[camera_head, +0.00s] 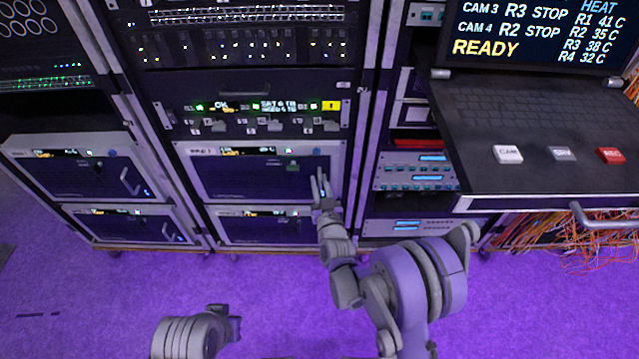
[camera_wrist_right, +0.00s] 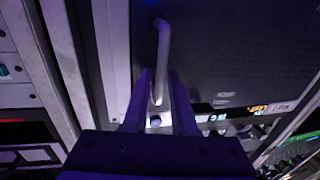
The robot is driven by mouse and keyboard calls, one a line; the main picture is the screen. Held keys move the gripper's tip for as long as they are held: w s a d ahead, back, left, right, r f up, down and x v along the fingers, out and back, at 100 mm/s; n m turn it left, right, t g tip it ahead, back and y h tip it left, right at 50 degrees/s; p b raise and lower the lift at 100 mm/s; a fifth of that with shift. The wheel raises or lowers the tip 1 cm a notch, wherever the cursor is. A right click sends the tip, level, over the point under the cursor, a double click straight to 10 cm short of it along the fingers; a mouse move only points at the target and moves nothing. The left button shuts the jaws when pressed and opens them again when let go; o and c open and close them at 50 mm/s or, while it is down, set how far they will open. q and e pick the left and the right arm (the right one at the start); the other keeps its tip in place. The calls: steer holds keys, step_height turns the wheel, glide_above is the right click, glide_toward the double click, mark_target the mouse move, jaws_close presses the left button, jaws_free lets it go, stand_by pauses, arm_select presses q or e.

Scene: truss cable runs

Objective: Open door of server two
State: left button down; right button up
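The server door (camera_head: 262,177) in the middle rack, with a label that seems to end in 2, is a dark panel in a pale frame and looks closed. My right gripper (camera_head: 321,184) is at its right edge, where the door handle is hidden. In the right wrist view the pale bar handle (camera_wrist_right: 162,40) runs between the two fingers of my right gripper (camera_wrist_right: 160,75). The fingers lie close on both sides of it; I cannot tell whether they press on it.
A similar server door (camera_head: 85,178) with its own handle is in the left rack. Another unit (camera_head: 265,229) sits below the middle door. A console shelf (camera_head: 520,145) with buttons juts out at right, above orange cables (camera_head: 560,235). The purple floor in front is clear.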

jaws_close()
stand_by(1.4)
